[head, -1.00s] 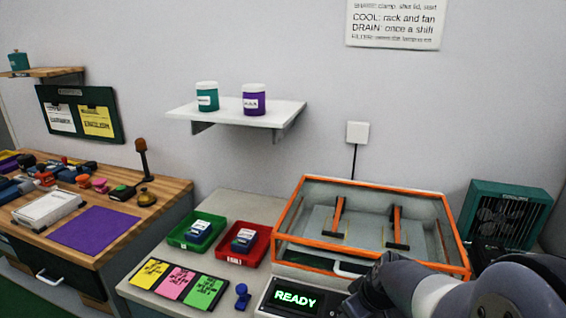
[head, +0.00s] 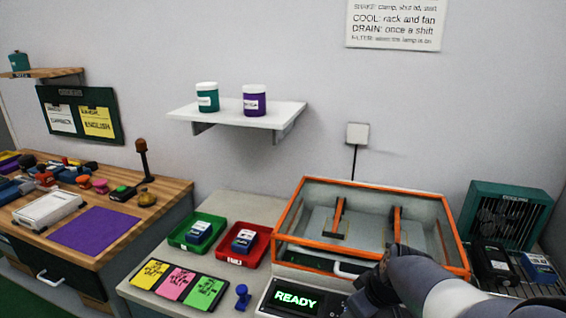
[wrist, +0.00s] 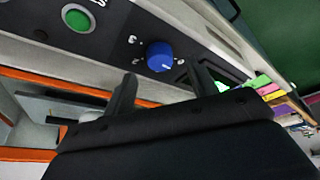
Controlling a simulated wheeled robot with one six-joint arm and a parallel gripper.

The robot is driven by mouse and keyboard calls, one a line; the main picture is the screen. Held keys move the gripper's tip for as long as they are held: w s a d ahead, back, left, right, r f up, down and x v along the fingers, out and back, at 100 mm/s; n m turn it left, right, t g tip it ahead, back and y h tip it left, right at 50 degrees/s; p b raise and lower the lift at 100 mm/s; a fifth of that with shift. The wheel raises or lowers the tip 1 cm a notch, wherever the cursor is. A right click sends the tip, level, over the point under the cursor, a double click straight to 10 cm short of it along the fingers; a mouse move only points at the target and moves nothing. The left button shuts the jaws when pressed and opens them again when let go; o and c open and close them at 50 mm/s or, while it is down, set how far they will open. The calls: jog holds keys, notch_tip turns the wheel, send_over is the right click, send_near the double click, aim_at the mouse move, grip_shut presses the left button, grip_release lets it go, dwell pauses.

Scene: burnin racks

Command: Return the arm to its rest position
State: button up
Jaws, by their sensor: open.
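My gripper (wrist: 163,82) is open and empty in the wrist view, its two dark fingers apart. A blue knob (wrist: 160,57) on the front panel shows beyond and between the fingers, with a green button (wrist: 77,18) to its left. In the head view my arm (head: 415,280) reaches in from the lower right, in front of the orange-framed chamber (head: 372,257). It hides part of the panel beside the READY display (head: 296,299), and my fingers are hard to make out there.
A green tray (head: 183,245) and a red tray (head: 226,260) each hold a device. Coloured cards (head: 180,283) and a blue stamp-like object (head: 242,297) lie in front. A teal fan (head: 508,213) stands at right, with two devices (head: 538,266) before it. Jars (head: 254,100) stand on a wall shelf.

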jog(key=v, duration=0.6)
jog(key=x, duration=1)
jog(key=shift+r+p, duration=0.3)
jog(key=shift+p, duration=0.2)
jog(key=shift+m+h+p, duration=0.3)
jog(key=shift+m+p, duration=0.3)
jog(key=shift+p, duration=0.3)
jog(key=shift+a+f+m+h+p, duration=0.15)
jog(key=shift+m+h+p, duration=0.25)
jog(key=shift+m+p, duration=0.65)
jog(key=shift+m, duration=0.25)
jog(key=shift+a+f+m+h, duration=0.1)
jog(key=shift+m+h, duration=0.4)
jog(key=shift+m, duration=0.5)
jog(key=shift+m+b, duration=0.55)
jog(key=shift+m, duration=0.05)
